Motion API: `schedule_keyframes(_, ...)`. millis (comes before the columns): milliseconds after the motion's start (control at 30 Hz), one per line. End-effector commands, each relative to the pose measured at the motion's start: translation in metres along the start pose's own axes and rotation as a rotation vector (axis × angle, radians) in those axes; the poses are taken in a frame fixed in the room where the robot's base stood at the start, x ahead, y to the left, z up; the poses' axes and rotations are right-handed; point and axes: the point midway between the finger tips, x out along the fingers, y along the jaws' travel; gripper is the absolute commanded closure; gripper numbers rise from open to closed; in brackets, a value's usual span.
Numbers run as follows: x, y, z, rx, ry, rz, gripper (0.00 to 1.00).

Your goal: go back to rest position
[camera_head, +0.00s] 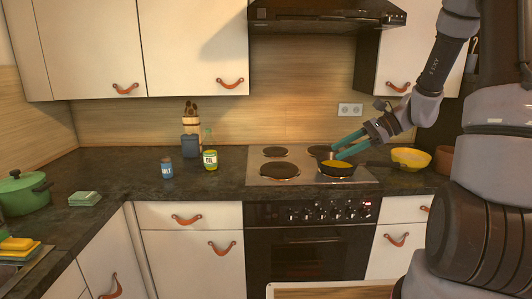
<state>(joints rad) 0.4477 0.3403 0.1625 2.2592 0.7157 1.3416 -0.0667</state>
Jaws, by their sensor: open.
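My gripper (341,146), with two teal fingers, is over the right side of the stove. Its fingers are apart and point left, just above a dark frying pan (337,175) with something yellow inside. I see nothing held between the fingers. Whether a finger touches the pan is hard to tell. My arm comes in from the right, and its links cover much of the right side of the view.
The stove (262,181) stands mid-counter under a black hood (325,15). A salt can (166,169), an oil bottle (210,159) and a utensil holder (190,146) stand left of it. A yellow bowl (411,158) is right. A green pot (22,194) stands far left.

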Motion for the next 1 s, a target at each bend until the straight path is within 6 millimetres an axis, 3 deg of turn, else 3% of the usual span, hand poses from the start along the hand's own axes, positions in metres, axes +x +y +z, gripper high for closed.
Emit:
schedule_keyframes(33,-0.005,0.008,0.018,-0.086,0.059,0.033,0.54)
schedule_keyframes(100,-0.011,0.021,0.035,-0.192,0.139,0.076,0.54)
schedule_keyframes(500,-0.069,0.085,0.114,-0.803,0.589,0.214,0.54)
schedule_keyframes(800,-0.118,0.119,0.153,-1.169,0.866,0.200,0.54)
schedule_keyframes(1000,-0.130,0.127,0.161,-1.255,0.935,0.187,0.54)
